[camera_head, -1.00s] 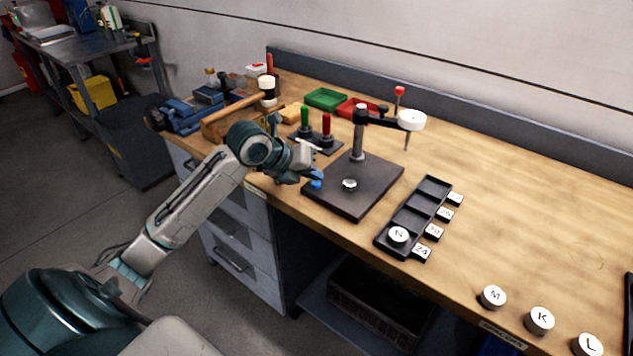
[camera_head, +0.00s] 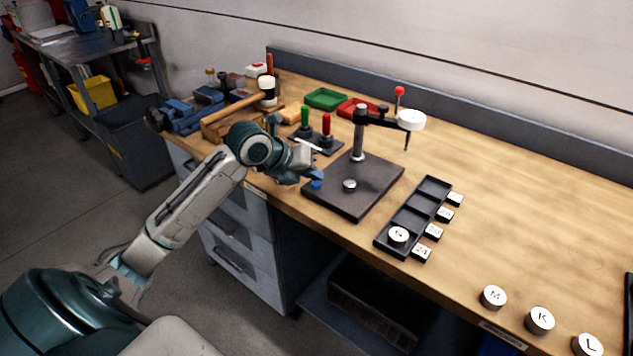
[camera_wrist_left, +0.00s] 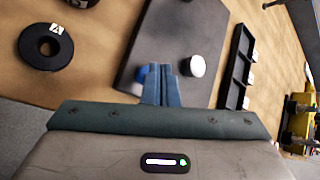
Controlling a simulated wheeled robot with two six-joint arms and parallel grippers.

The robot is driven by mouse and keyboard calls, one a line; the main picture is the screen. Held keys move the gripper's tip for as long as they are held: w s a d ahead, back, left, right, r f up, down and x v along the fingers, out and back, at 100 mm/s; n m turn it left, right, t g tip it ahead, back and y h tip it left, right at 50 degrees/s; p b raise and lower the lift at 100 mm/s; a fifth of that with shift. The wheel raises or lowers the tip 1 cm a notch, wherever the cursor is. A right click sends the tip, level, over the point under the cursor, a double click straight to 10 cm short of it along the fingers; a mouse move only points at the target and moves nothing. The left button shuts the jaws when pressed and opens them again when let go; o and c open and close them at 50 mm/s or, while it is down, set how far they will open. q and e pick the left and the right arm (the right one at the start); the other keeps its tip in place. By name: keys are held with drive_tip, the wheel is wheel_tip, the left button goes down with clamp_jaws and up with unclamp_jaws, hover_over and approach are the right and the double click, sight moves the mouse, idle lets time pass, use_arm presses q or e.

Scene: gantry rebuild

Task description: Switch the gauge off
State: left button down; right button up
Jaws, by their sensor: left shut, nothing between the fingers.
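The gauge stand has a dark square base plate (camera_head: 370,180), a post (camera_head: 358,135) and an arm carrying a white round dial (camera_head: 411,120) with a thin probe below it. A small silver-white disc (camera_head: 349,186) sits on the plate; it also shows in the wrist view (camera_wrist_left: 197,66). A blue button (camera_head: 316,184) is at the plate's near left edge. My left gripper (camera_head: 318,175) is shut and empty just above that edge. In the wrist view its fingertips (camera_wrist_left: 160,68) are beside the blue button (camera_wrist_left: 143,74), partly covering it; I cannot tell whether they touch. My right gripper is not in view.
A black slotted tray (camera_head: 412,220) holding one lettered disc lies right of the plate. Green and red handles (camera_head: 326,124) stand behind my left gripper. A mallet (camera_head: 240,104) lies further left. Lettered discs (camera_head: 540,320) stand near the front right; bench between is clear.

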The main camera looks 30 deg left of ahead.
sight(312, 186)
use_arm(q)
drive_tip(key=shift+f, duration=0.5)
drive_tip(key=shift+r, duration=0.5)
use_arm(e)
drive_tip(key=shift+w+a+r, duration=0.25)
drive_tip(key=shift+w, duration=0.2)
